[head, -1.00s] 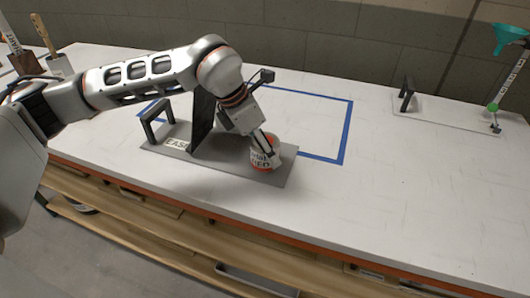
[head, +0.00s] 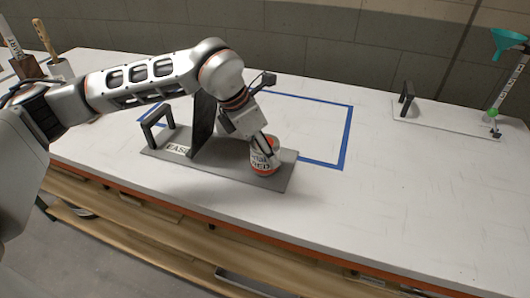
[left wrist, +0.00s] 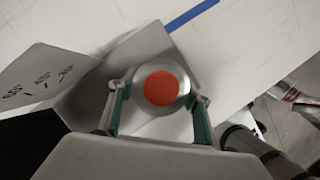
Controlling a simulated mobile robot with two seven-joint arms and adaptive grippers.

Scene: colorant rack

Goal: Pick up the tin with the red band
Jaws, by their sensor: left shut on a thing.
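The tin (head: 264,163) is a small can with a white lettered label and an orange-red band near its base. It appears upright at the right end of a grey plate (head: 225,174); I cannot tell whether its base touches the plate. My left gripper (head: 266,150) reaches down from above and is shut on it, the fingers partly hiding its upper part. In the left wrist view the tin's silver rim and round orange-red top (left wrist: 162,88) sit between the two gripper fingers (left wrist: 160,112). My right gripper is not in view.
The plate carries a black upright panel (head: 203,125), a dark handle (head: 157,126) and a lettered label. A blue tape outline (head: 347,140) lies behind.

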